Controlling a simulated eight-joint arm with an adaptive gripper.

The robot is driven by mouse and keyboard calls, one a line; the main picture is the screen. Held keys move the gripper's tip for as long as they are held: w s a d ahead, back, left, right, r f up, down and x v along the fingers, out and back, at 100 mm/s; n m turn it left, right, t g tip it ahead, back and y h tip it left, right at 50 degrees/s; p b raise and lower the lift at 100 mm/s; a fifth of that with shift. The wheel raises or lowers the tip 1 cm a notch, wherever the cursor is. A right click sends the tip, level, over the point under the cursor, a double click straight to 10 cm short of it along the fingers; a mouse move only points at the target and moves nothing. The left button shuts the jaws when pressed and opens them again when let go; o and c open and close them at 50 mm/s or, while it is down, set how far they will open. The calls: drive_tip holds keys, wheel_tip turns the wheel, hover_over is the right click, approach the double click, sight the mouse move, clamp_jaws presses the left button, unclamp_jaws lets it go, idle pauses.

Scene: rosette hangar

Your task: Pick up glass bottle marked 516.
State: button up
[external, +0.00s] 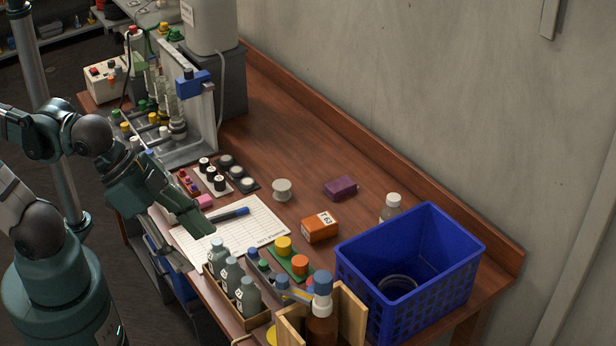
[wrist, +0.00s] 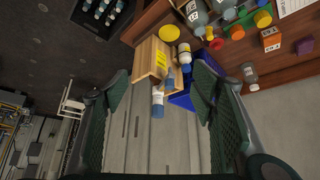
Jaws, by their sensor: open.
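I cannot read the mark 516 on any bottle. Several grey-green bottles (external: 233,272) stand upright in a wooden rack (external: 212,280) at the table's front edge; their labels are too small to read. A clear bottle with a white cap (external: 391,206) stands behind the blue crate, partly hidden; it also shows in the wrist view (wrist: 250,76). A brown bottle with a blue cap (external: 322,318) stands by a wooden holder. My gripper (external: 190,236) is open and empty, left of the bottle rack and near the paper sheet. In the wrist view its fingers (wrist: 160,92) are spread apart.
A blue crate (external: 440,283) stands at the right end. An orange box (external: 319,227), a purple block (external: 341,188) and a grey spool (external: 282,189) lie mid-table. A pen lies on a paper sheet (external: 262,225). The back middle of the table is clear.

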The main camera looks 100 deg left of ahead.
idle(0.3)
drive_tip(key=w+a+r+m+g+p, duration=0.1)
drive_tip(key=w+a+r+m, duration=0.25)
drive_tip(key=w, duration=0.35)
drive_tip(key=w+a+r+m+g, duration=0.1)
drive_tip(key=w+a+r+m, duration=0.1)
drive_tip(key=w+a, duration=0.45)
drive_tip(key=m+g+p, duration=0.2)
drive_tip(key=m+g, duration=0.2)
drive_tip(key=m, duration=0.5)
hover_over(395, 197)
drive_tip(key=s+d, duration=0.4)
drive_tip(key=d, duration=1)
wheel_tip(395, 197, down, 11)
drive_tip(key=w+a+f+m, duration=0.1)
drive_tip(key=a+f, duration=0.3)
drive_tip(key=w+a+f+m, duration=0.1)
drive_tip(key=a+f+m, duration=0.1)
drive_tip(key=a+f, duration=0.2)
drive_tip(key=w+a+f+m+g, duration=0.1)
drive_tip(key=a+f, duration=0.3)
drive_tip(key=a, duration=0.1)
drive_tip(key=shift+w+a+f+m+p, duration=0.15)
drive_tip(key=shift+w+f+m+p, duration=0.1)
drive_tip(key=shift+w+m+p, duration=0.15)
drive_tip(key=shift+a+f, duration=0.4)
drive_tip(key=shift+f, duration=0.1)
drive_tip(key=shift+f, duration=0.1)
